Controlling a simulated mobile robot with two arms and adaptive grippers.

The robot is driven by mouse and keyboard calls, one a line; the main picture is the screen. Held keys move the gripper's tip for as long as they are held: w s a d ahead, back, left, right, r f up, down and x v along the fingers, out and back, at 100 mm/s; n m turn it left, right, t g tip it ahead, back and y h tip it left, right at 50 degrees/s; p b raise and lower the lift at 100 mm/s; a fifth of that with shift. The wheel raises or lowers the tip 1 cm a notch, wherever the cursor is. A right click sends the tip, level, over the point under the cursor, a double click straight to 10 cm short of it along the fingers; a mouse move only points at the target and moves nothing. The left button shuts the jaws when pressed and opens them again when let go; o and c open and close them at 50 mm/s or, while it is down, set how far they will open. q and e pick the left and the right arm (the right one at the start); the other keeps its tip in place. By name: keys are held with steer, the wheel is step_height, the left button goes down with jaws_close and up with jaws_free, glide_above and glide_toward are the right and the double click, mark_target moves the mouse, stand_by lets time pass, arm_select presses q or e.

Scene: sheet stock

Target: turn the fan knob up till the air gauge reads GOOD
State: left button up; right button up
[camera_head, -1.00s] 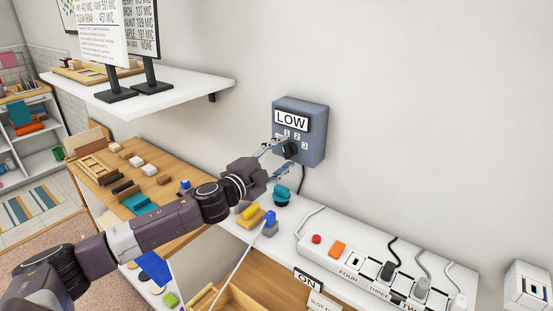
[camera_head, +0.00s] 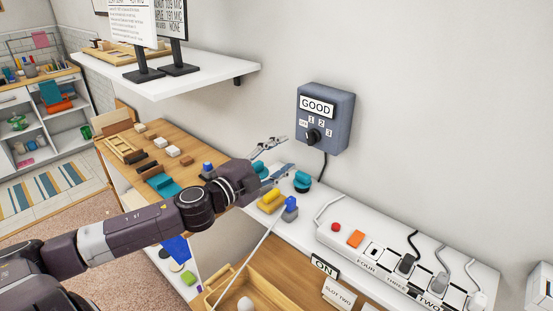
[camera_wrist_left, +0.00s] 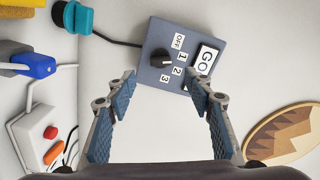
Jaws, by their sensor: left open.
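The grey fan control box (camera_head: 325,119) is on the wall, with a gauge window (camera_head: 318,106) that reads GOOD. Its black knob (camera_head: 313,136) sits below the window, among the labels OFF, 1, 2 and 3. The box also shows in the left wrist view (camera_wrist_left: 190,29), turned sideways, with the knob (camera_wrist_left: 160,58) in front of the fingers. My left gripper (camera_head: 277,158) is open and empty, to the left of the box and below it, apart from the knob. In the left wrist view its two fingers (camera_wrist_left: 160,92) are spread. My right gripper is not in view.
A white power strip (camera_head: 400,256) with plugs and cords lies at the lower right. A teal plug-like piece (camera_head: 302,180) and a yellow block (camera_head: 271,201) are under the box. A white shelf (camera_head: 200,77) juts from the wall at upper left. The wall right of the box is clear.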

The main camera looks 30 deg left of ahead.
arm_select(q)
steer(key=shift+s+a, duration=0.1)
steer(key=shift+s, duration=0.85)
stand_by(3.8)
